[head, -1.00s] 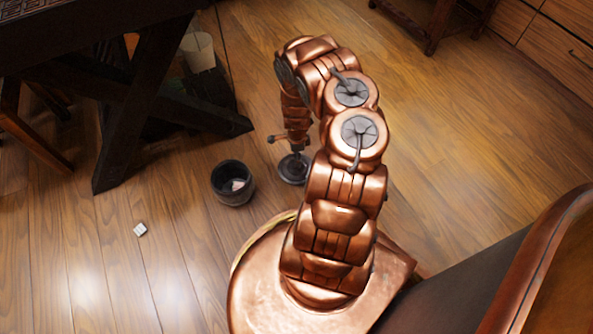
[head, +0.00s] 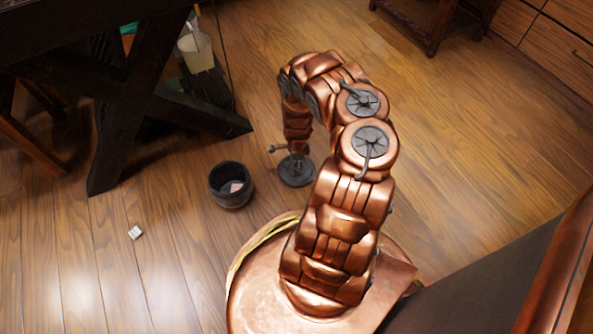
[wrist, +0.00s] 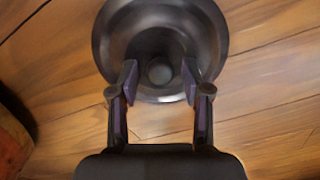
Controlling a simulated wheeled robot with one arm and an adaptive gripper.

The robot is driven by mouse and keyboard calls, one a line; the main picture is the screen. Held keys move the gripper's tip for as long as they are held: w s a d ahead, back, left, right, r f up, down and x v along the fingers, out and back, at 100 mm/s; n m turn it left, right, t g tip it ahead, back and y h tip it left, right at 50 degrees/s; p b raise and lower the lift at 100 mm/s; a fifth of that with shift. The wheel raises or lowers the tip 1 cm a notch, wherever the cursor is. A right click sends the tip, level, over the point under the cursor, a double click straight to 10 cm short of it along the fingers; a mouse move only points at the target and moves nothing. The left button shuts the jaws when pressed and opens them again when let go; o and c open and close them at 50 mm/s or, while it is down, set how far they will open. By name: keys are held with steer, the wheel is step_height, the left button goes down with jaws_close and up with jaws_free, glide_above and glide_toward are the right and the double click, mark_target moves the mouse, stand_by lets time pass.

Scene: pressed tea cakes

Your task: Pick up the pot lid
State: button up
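The pot lid (wrist: 212,45) is a dark grey, round, shiny disc with a small knob (wrist: 160,72) at its middle. It lies on the wooden floor, and in the head view (head: 297,180) it is just below the end of my arm. My gripper (wrist: 160,78) is open, with one finger on either side of the knob. The fingers overlap the near part of the lid in the wrist view. I cannot tell whether they touch it. In the head view my wrist hides part of the lid.
A dark pot (head: 232,190) with something pale inside stands left of the lid. A small whitish cube (head: 136,232) lies on the floor farther left. A dark table with crossed legs (head: 130,110) stands at upper left, near a pale container (head: 196,50).

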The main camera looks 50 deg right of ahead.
jaws_close()
stand_by(0.4)
